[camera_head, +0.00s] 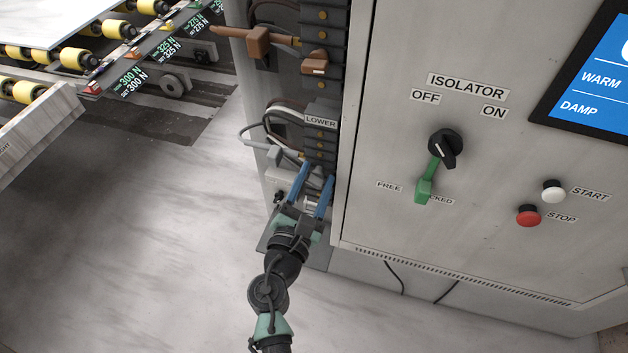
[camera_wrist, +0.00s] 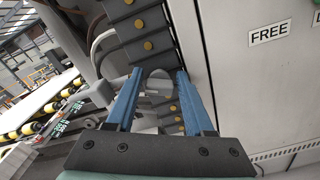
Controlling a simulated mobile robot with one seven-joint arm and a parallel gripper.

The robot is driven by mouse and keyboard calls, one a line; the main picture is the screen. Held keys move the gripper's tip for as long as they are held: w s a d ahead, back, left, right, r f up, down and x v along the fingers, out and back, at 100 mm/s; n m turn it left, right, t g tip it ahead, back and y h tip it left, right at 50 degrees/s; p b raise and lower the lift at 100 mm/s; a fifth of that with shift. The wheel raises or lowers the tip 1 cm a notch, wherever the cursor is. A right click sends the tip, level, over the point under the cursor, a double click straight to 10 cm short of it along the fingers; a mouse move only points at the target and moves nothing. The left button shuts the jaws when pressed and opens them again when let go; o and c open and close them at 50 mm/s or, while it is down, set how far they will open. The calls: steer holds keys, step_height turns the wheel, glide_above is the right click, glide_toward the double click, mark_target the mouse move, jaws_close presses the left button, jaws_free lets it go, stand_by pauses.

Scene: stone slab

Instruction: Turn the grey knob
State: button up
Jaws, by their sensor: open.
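My gripper (camera_head: 318,173) is at the lower part of the cabinet's left side, below the LOWER label. Its two blue fingers are apart, as the wrist view (camera_wrist: 157,72) also shows. A grey rounded piece, apparently the grey knob (camera_wrist: 158,82), shows between the fingers in the wrist view. I cannot tell whether a finger touches it. In the head view the fingers and dark parts there make the knob hard to pick out.
The cabinet front (camera_head: 400,230) holds a black isolator switch (camera_head: 445,148), a green handle (camera_head: 424,190), a white START button (camera_head: 553,190) and a red STOP button (camera_head: 528,215). Brown handles (camera_head: 257,42) and cables are above my gripper. The floor at left is clear.

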steer(key=shift+s, duration=0.15)
steer(key=b+v, duration=0.3)
steer(key=v, duration=0.9)
steer(key=shift+s, duration=0.35)
steer(key=shift+a, duration=0.15)
